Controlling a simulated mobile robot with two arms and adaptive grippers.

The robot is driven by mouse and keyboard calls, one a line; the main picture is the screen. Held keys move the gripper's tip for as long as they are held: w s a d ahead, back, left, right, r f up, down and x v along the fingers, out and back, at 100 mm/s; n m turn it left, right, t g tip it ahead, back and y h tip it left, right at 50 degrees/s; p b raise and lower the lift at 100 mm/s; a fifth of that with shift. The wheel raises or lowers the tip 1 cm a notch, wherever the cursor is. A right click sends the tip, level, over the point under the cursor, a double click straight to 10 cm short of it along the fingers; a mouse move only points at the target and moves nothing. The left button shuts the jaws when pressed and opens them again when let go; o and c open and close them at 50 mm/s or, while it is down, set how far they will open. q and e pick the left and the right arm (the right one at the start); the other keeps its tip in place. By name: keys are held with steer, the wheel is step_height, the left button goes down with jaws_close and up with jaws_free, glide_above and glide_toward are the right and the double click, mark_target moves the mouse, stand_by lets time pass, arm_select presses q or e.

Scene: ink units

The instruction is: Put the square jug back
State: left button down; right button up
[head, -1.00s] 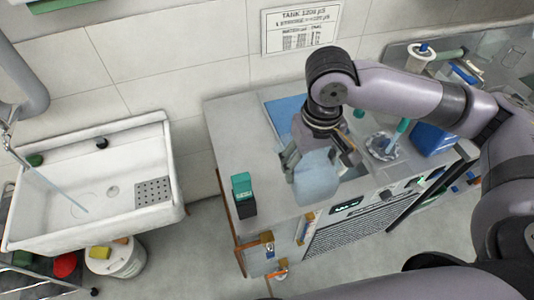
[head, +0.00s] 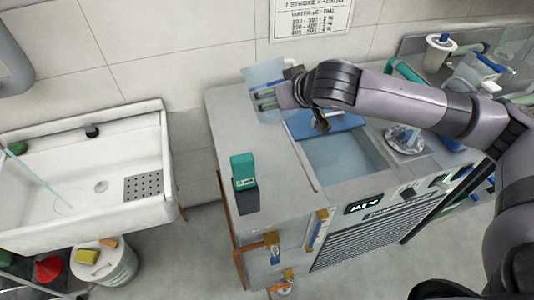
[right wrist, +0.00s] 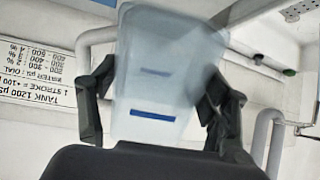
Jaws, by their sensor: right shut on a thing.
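The square jug (head: 262,76) is pale blue and see-through. My right gripper (head: 280,95) is shut on it and holds it above the back of the grey unit, near the wall. In the right wrist view the jug (right wrist: 160,75) sits between the two dark fingers (right wrist: 160,105), with dark blue marks on its side. My left gripper is not in view.
The grey unit (head: 233,120) has an open water basin (head: 340,157) with a blue panel (head: 330,125) behind it. A teal and black box (head: 243,172) stands at its left front. A white sink (head: 60,215) is at left. A sheet with text (head: 311,17) hangs on the wall.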

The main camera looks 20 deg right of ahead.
mark_target(279, 74)
steer(key=n+t+y, duration=0.1)
steer(key=w+r+t+y+b, duration=0.1)
steer(key=w+d+r+n+y+b, duration=0.1)
steer(key=y, duration=0.1)
steer(key=shift+w+r+n+t, duration=0.25)
steer(key=shift+n+t, duration=0.05)
steer(key=shift+t, duration=0.1)
steer(key=shift+w+r+n+y, duration=0.1)
steer(key=shift+r+n+y, duration=0.35)
steer(key=shift+y, duration=0.35)
steer(key=shift+r+n+y+b, duration=0.2)
steer(key=shift+n+y+b, duration=0.3)
steer(key=shift+y, duration=0.2)
steer(key=shift+s+a+r+n+y, duration=0.1)
steer(key=shift+s+r+n+y, duration=0.2)
steer(key=shift+y, duration=0.4)
steer(key=shift+s+r+n+y+b, duration=0.1)
steer(key=shift+s+n+y+b, duration=0.4)
steer(key=shift+y, duration=0.4)
steer(key=shift+s+a+y, duration=0.1)
steer(key=shift+s+y, duration=0.05)
steer(key=shift+y, duration=0.15)
steer(key=shift+f+b, duration=1.9)
steer(key=shift+f, duration=7.9)
steer(key=shift+s, duration=0.1)
